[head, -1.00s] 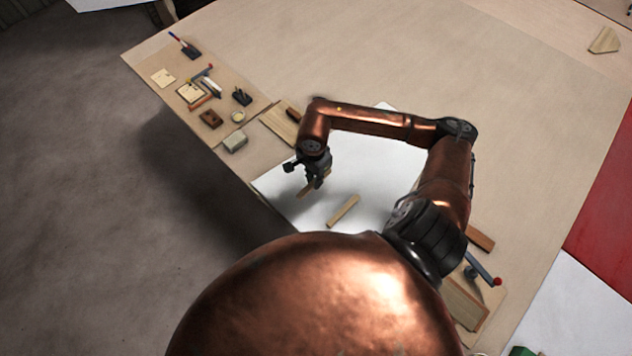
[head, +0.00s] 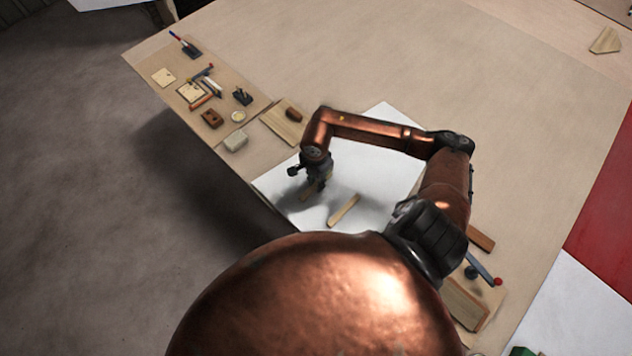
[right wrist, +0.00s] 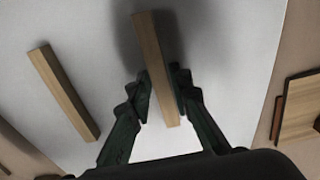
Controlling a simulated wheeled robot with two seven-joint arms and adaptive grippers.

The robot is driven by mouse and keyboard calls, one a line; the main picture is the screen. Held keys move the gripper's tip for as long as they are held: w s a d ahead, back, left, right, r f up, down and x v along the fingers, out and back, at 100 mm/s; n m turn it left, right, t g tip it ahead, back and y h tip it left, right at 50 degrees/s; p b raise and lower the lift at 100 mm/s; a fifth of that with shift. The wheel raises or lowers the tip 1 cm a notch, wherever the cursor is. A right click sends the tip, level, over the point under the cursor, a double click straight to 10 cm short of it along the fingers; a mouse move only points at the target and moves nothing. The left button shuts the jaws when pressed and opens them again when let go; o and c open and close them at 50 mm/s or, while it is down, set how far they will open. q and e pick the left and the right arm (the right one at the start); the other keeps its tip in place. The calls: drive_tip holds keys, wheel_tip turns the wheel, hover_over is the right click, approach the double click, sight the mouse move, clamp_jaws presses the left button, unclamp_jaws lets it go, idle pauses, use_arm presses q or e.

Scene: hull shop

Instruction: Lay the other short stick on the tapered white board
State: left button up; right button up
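The white board (head: 378,175) lies on the bench below my right arm. One short stick (head: 344,210) lies on it, apart from my right gripper; it also shows at the left in the right wrist view (right wrist: 63,93). My right gripper (head: 317,188) is low over the board's left part. In the right wrist view its fingers (right wrist: 162,95) are shut on the other short stick (right wrist: 154,60), which points away from the palm. A dark shadow lies beside this stick. I cannot tell whether it touches the board. My left gripper is not in view.
A wooden plate (head: 279,127) with a brown block (head: 293,115) lies at the board's far left edge. A tool with a red end (head: 497,282) lies at right.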

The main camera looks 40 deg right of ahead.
drive_tip(key=shift+o, duration=1.3)
drive_tip(key=shift+r, duration=0.1)
drive_tip(key=shift+r, duration=0.2)
wheel_tip(320, 180, up, 12)
